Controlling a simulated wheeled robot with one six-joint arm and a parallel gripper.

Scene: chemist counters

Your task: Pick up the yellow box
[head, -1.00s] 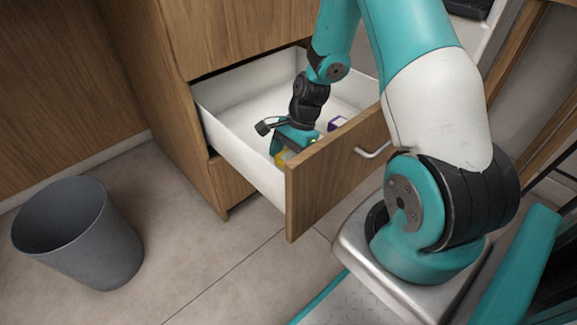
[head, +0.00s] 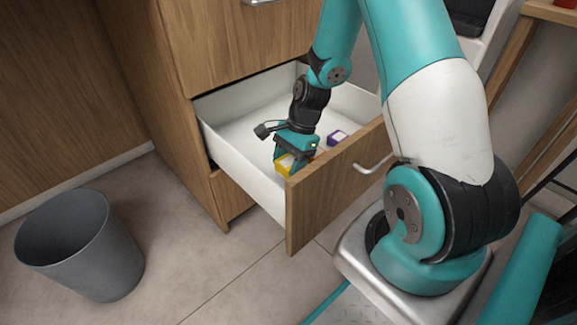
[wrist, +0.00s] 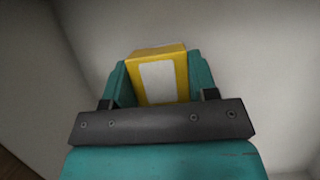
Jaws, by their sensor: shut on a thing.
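The yellow box (head: 284,168) has a white label on its face and is at the front left corner of the open white drawer (head: 228,132). My gripper (head: 288,155) is shut on it. In the wrist view the yellow box (wrist: 160,76) sits between the two teal fingers of my gripper (wrist: 158,82), with its label facing the camera. The box looks raised near the level of the drawer's side wall. Its lower part is partly hidden from the wrist view by the gripper.
A purple and white box (head: 338,138) lies in the drawer to the right of my gripper. The wooden drawer front (head: 330,185) with its handle stands close by. A grey bin (head: 82,245) stands on the floor at the left. The drawer's back area is clear.

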